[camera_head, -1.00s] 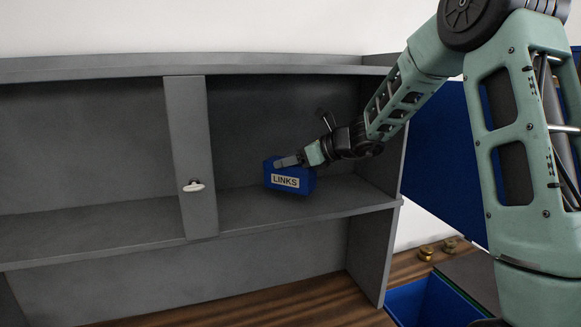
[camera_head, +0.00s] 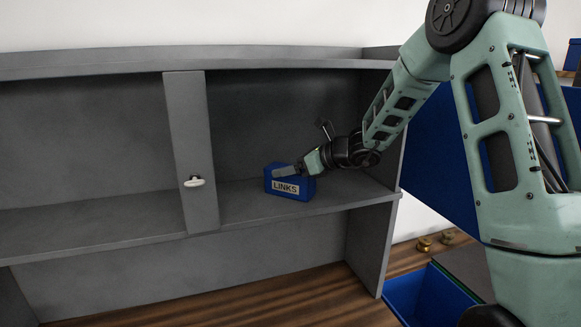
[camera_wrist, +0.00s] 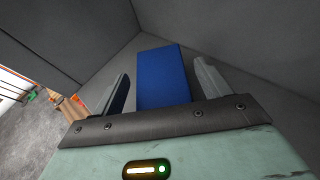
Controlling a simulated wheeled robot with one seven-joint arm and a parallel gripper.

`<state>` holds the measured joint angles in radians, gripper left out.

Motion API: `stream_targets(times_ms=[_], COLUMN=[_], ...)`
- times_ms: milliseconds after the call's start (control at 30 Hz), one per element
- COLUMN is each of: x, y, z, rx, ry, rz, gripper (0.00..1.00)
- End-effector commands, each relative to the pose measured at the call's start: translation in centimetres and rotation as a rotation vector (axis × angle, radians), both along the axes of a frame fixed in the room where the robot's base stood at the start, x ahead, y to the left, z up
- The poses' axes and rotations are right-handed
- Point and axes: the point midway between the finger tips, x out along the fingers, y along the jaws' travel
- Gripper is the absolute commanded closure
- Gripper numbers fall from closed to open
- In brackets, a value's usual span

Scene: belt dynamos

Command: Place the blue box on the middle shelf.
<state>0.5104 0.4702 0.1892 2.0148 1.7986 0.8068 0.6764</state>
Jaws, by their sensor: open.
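The blue box (camera_head: 288,188), labelled "LINKS", sits on the middle shelf (camera_head: 245,205) of the grey cabinet, right of the grey upright panel. It appears to rest on the shelf board. My gripper (camera_head: 284,171) is at the box's top, reaching in from the right. In the wrist view the blue box (camera_wrist: 163,77) lies between the two fingers of my gripper (camera_wrist: 168,90), with a gap visible on each side. The fingers are open. The box's far side is hidden in the head view.
The upright panel (camera_head: 190,140) with a white knob (camera_head: 194,181) stands left of the box. The cabinet's right side wall (camera_head: 372,240) is close to my arm. A blue bin (camera_head: 430,298) and small brass-coloured pieces (camera_head: 424,244) are at lower right. The left shelf section is empty.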

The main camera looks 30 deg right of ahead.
Motion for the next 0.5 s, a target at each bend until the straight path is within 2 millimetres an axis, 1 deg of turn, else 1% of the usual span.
stream_targets(times_ms=[167,267,500], x=[-0.1,-1.2,-5.2], y=[-0.1,-0.9,-3.6], z=[0.4,0.7,2.6], rx=[0.0,-0.001,-0.003], ry=[0.0,-0.003,-0.004], rz=[-0.001,-0.002,-0.004], gripper=[0.24,0.24,0.24])
